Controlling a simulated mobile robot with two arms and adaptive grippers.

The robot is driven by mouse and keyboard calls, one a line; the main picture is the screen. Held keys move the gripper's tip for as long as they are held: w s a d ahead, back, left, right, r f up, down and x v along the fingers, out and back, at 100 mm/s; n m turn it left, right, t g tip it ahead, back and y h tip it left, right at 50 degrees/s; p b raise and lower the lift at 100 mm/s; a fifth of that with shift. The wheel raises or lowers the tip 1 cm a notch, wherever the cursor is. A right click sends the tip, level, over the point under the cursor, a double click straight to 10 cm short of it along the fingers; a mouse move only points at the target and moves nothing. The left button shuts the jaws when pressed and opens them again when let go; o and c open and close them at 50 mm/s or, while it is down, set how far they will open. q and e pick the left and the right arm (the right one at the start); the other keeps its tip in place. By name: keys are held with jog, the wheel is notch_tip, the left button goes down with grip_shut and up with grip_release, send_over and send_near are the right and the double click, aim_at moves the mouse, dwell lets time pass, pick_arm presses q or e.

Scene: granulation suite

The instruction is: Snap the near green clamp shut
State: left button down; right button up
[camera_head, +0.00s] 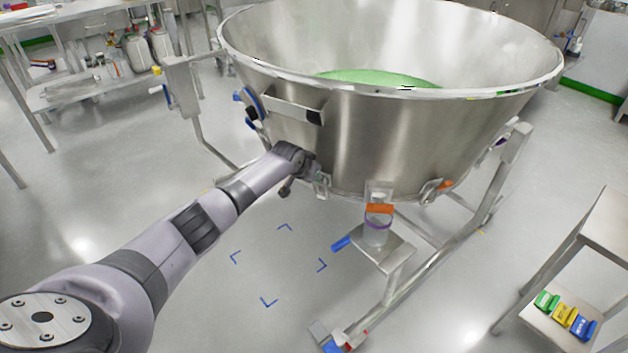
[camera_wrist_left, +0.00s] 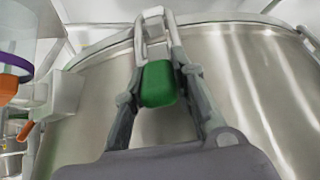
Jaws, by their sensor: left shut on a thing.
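The near green clamp's green handle (camera_wrist_left: 158,85) shows between the two fingers of my left gripper (camera_wrist_left: 160,90) in the left wrist view. The fingers are shut on it. A metal wire loop (camera_wrist_left: 153,22) stands just beyond the handle, near the bowl's edge; I cannot tell whether it is hooked. In the head view my left gripper (camera_head: 310,178) is at the lower left of the large steel bowl (camera_head: 385,135), beside a metal clamp bracket (camera_head: 323,184). The green handle is hidden there by the gripper. My right gripper is not in view.
An orange-handled clamp (camera_head: 440,185) sits farther right on the bowl's lower edge. Below the bowl, a small steel stand (camera_head: 392,248) with a blue handle (camera_head: 341,243) carries a clear container (camera_head: 376,234). The bowl's frame legs cross the floor. Blue corner marks (camera_head: 285,227) outline clear floor.

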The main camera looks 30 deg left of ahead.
pick_arm(q)
jog(key=shift+w+r+g, duration=0.1)
jog(key=shift+w+g, duration=0.1)
jog(key=shift+g, duration=0.4)
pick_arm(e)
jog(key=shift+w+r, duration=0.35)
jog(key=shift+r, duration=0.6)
pick_arm(q)
jog(key=c, duration=1.3)
grip_release()
jog(key=shift+v, duration=5.95)
